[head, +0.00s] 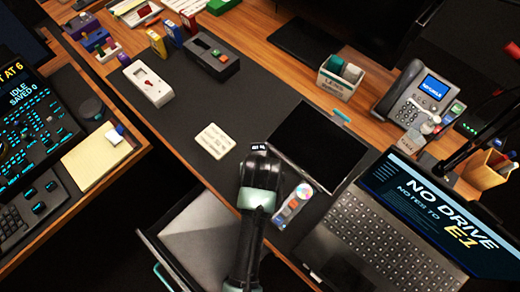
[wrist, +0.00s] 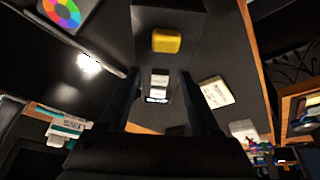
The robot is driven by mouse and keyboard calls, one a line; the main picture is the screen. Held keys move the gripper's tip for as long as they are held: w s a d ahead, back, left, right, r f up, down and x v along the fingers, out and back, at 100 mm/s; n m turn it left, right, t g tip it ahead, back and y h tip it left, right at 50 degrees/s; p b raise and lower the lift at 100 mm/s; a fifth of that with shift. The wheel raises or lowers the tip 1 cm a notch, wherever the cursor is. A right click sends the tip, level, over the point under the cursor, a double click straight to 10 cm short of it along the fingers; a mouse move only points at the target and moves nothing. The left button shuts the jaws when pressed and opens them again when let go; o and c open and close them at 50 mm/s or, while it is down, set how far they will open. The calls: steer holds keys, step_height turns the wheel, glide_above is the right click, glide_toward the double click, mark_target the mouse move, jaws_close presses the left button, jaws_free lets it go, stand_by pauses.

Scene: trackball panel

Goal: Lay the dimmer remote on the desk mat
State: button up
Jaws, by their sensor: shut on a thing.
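The dimmer remote (wrist: 159,79) is a dark bar with pale buttons and a small label, held between the fingers of my gripper (wrist: 160,95). A yellow block shows in line with it in the wrist view; I cannot tell if it is part of the remote. In the head view my gripper (head: 259,152) is shut on the remote, and only its dark labelled end (head: 259,147) shows. The desk mat (head: 185,125) is the dark sheet along the desk. My gripper is over its front part; the height above it is unclear.
A cream card (head: 215,140) lies on the mat left of my gripper. A black tablet (head: 308,143) is to the right, and a strip with a colour wheel (head: 293,205) is close by. A laptop (head: 390,225) stands front right. Bare mat shows left of the card.

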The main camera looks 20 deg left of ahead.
steer(key=shift+f, duration=1.8)
steer(key=shift+f, duration=0.2)
steer(key=o, duration=1.4)
steer(key=shift+o, duration=0.2)
